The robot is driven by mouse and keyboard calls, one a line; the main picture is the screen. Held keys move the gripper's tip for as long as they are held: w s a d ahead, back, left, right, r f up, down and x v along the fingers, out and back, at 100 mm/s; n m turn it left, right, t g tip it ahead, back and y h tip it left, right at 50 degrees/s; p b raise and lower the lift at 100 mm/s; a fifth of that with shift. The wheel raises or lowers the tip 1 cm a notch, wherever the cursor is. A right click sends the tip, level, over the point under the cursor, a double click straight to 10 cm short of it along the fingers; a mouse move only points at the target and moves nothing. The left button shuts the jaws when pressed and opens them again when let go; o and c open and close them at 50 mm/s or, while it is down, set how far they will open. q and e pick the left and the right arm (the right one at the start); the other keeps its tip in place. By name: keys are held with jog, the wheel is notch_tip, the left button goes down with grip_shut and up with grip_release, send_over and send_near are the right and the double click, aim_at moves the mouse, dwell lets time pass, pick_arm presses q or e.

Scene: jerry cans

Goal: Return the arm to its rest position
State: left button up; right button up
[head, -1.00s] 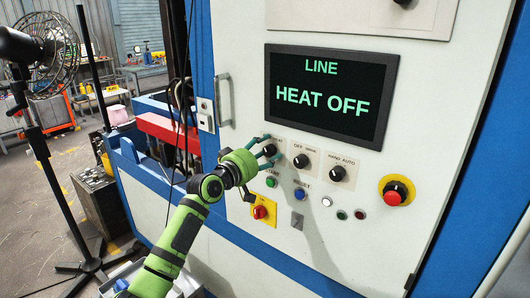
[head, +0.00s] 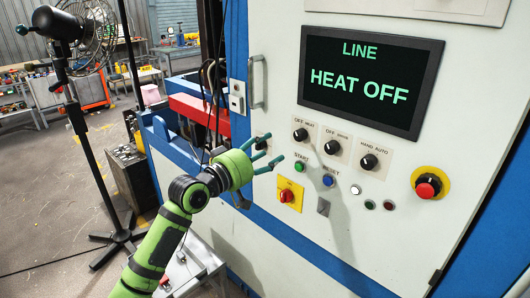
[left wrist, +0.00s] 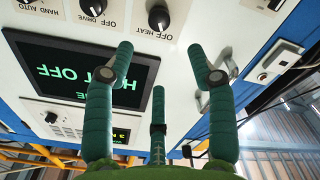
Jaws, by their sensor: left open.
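My left gripper (head: 270,154) is open and empty. In the head view it hangs in front of the control panel (head: 410,260), left of the OFF HEAT knob (head: 300,135) and apart from it. The screen (head: 373,80) reads LINE HEAT OFF. My right gripper is in neither view.
The panel carries the OFF DRIVE knob (head: 332,147), HAND AUTO knob (head: 369,161), red emergency button (head: 427,186) and yellow-and-red switch (head: 287,196). A door handle (head: 257,82) sticks out. A fan (head: 88,38) on a stand is at left. Open floor (head: 50,200) lies left.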

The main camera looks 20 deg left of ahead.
pick_arm(q)
jog(key=shift+f, duration=0.15)
dwell(0.3)
jog(key=s+a+f+g+y+b, duration=0.1)
jog(key=s+a+f+g+y, duration=0.15)
jog(key=f, duration=1.55)
jog(key=s+a+f+g+y+b, duration=0.1)
jog(key=f+g+y+b, duration=0.15)
jog(key=f, duration=1.45)
jog(key=s+f+m+g+b, duration=0.1)
jog(key=s+f+g, duration=0.1)
jog(key=s+f, duration=0.7)
jog(key=s+f+g, duration=0.2)
jog(key=s+f, duration=0.2)
jog(key=f, duration=0.9)
jog(key=s+d+f+m+g+b, duration=0.1)
jog(key=s+f, duration=0.5)
jog(key=s, duration=0.6)
jog(key=s+d+f+m+g, duration=0.3)
jog(key=s+f, duration=0.4)
jog(key=s, duration=0.6)
jog(key=s+d+f+m+g+y+b, duration=0.1)
jog(key=s+f, duration=0.5)
jog(key=s, duration=0.7)
jog(key=shift+d+f+m+g+b, duration=0.3)
jog(key=shift+d+m+g, duration=0.2)
jog(key=shift+d+g, duration=0.4)
